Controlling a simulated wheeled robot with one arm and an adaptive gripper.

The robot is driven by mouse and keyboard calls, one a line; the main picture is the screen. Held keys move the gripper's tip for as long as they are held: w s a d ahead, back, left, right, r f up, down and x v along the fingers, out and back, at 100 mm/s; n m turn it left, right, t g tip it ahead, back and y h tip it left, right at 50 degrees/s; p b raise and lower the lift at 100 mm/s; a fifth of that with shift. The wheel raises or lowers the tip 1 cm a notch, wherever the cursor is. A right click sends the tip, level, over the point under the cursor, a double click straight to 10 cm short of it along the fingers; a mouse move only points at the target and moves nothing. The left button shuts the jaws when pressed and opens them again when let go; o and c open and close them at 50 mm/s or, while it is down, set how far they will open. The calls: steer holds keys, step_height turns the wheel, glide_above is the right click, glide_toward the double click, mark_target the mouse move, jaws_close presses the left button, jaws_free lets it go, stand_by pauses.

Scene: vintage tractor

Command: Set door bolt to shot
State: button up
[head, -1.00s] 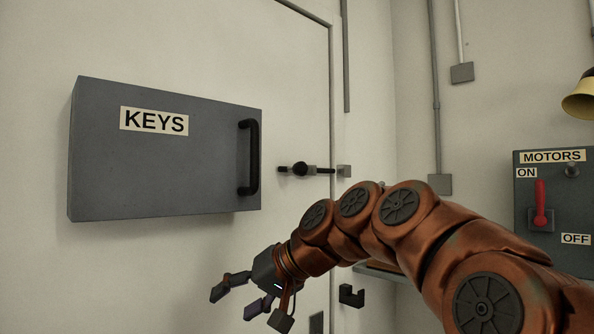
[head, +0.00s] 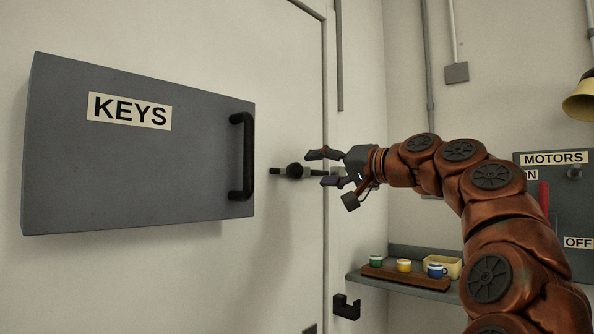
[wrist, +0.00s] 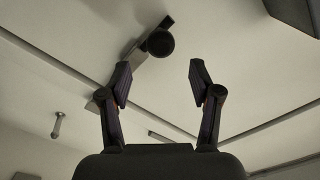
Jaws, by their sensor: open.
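The door bolt (head: 294,171) is a dark horizontal rod with a round black knob, mounted on the pale door (head: 285,70) near its right edge. My gripper (head: 316,168) is open and empty, just right of the knob, with its fingers pointing left towards it. The fingers and hand partly hide the bolt's right end and its keeper, so I cannot tell how far the rod reaches. In the wrist view the bolt's knob (wrist: 160,42) lies beyond the open fingertips (wrist: 160,76), roughly centred between them, and no contact shows.
A grey KEYS box (head: 130,180) with a black handle (head: 240,156) juts out left of the bolt. A shelf (head: 405,284) with several small cups is below my arm. The MOTORS panel (head: 556,200) with a red lever is at the right. A black bracket (head: 346,306) sits low on the wall.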

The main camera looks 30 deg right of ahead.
mark_target(301, 170)
steer(key=p+x, duration=0.1)
steer(key=x, duration=0.5)
steer(key=shift+s+a, duration=0.1)
steer(key=shift+a, duration=0.05)
steer(key=shift+w+a+p, duration=0.1)
steer(key=shift+w+p, duration=0.2)
steer(key=shift+w, duration=0.25)
steer(key=shift+c, duration=0.2)
jaws_close()
